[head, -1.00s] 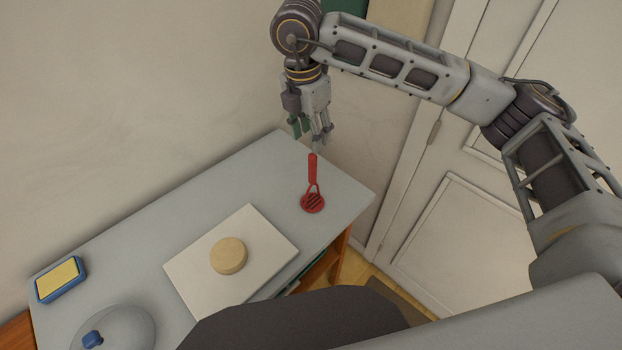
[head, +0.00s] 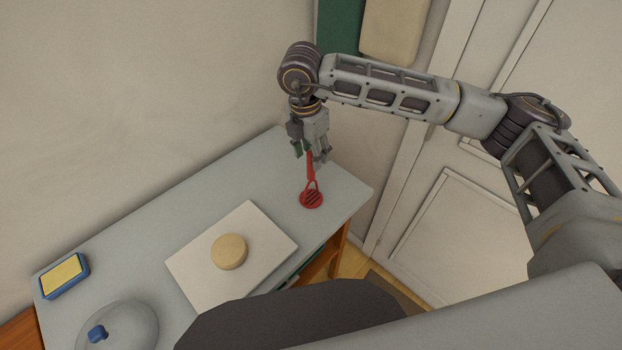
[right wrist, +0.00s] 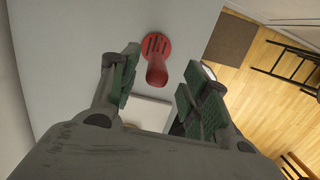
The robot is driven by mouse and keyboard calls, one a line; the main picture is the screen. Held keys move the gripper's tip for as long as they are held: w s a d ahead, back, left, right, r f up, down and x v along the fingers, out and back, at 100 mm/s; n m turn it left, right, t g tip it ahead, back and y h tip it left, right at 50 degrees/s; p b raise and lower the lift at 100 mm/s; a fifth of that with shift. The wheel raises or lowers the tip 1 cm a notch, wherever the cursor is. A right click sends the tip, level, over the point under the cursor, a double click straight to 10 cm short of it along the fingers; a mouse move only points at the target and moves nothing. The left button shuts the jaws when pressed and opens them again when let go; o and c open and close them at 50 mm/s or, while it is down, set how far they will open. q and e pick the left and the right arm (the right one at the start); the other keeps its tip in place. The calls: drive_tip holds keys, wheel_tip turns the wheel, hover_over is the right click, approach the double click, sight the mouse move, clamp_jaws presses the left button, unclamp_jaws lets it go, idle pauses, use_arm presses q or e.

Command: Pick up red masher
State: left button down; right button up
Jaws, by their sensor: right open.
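The red masher (head: 312,198) stands near the right end of the grey table, its slotted round head down and its handle pointing up. My right gripper (head: 311,157) is at the upper part of the handle in the head view, and hides its top. In the right wrist view the masher (right wrist: 156,62) shows between and beyond the open green-padded fingers of the right gripper (right wrist: 152,90). The fingers are apart, and I see no grip on the handle. My left gripper is not in view.
A white board (head: 200,275) with a round tan block (head: 229,252) lies on the table (head: 190,215). A blue-and-yellow sponge (head: 64,276) and a clear lid with a blue knob (head: 120,325) are at the left. A wall runs behind the table.

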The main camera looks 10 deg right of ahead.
sight(311, 178)
drive_tip(key=shift+f, duration=0.65)
drive_tip(key=shift+w+f+p, duration=0.2)
drive_tip(key=shift+f+p, duration=0.5)
drive_tip(key=shift+f, duration=0.45)
drive_tip(key=shift+w+d+f+p, duration=0.1)
drive_tip(key=shift+f+p, duration=0.05)
drive_tip(key=shift+f, duration=0.55)
drive_tip(key=shift+w+d+f+p, duration=0.1)
drive_tip(key=shift+f+p, duration=0.05)
drive_tip(key=shift+f, duration=0.55)
drive_tip(key=shift+s, duration=0.1)
clamp_jaws()
